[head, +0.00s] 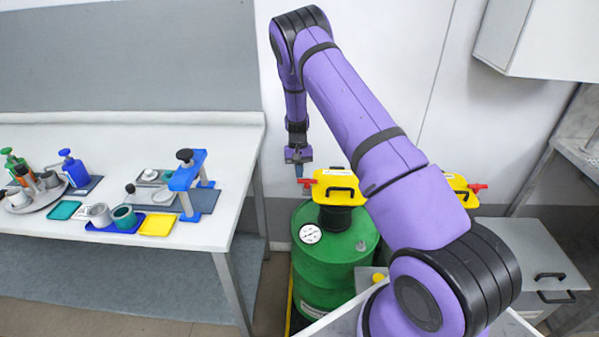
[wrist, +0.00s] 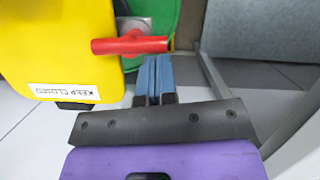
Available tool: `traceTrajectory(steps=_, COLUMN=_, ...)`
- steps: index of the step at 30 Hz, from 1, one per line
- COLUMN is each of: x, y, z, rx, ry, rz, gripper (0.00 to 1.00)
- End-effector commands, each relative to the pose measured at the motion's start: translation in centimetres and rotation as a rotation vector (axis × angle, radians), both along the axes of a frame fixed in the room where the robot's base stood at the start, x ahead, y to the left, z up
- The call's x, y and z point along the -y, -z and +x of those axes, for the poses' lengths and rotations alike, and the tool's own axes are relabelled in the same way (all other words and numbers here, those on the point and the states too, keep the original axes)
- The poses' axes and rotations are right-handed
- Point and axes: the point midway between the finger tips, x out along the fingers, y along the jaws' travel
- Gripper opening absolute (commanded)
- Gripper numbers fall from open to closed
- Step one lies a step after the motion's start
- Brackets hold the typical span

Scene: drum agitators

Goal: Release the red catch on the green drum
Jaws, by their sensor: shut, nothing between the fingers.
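The green drum (head: 325,275) stands on the floor right of the bench, with a yellow cover (head: 338,187) above it on a black neck. The red catch (head: 305,182) sticks out from the cover's left side. In the wrist view the red catch (wrist: 130,45) is a T-shaped handle beside the yellow cover (wrist: 60,45), with the green drum (wrist: 168,25) behind it. My gripper (head: 299,165) points down at the catch. In the wrist view its blue fingers (wrist: 153,62) are shut and empty, close by the handle's right end. Whether they touch it is unclear.
A second yellow cover (head: 457,184) with its own red catch (head: 479,187) is partly hidden behind my arm. A white bench (head: 225,235) with bottles, trays and a blue stand (head: 188,180) is at left. A grey cabinet (head: 525,245) stands at right.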

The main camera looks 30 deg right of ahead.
Motion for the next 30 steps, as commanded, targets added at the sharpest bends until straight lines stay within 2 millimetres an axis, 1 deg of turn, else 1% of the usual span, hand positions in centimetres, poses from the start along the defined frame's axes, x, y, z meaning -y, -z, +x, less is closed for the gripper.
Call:
traceTrajectory(steps=5, x=-0.3, y=0.1, z=-0.2, rx=-0.003, ry=-0.074, rz=0.001, gripper=0.00)
traceTrajectory(steps=11, x=-0.8, y=0.0, z=-0.4, rx=-0.002, ry=-0.220, rz=0.001, gripper=0.00)
traceTrajectory(steps=30, x=-2.2, y=0.0, z=-2.2, rx=-0.004, ry=-0.828, rz=0.001, gripper=0.00)
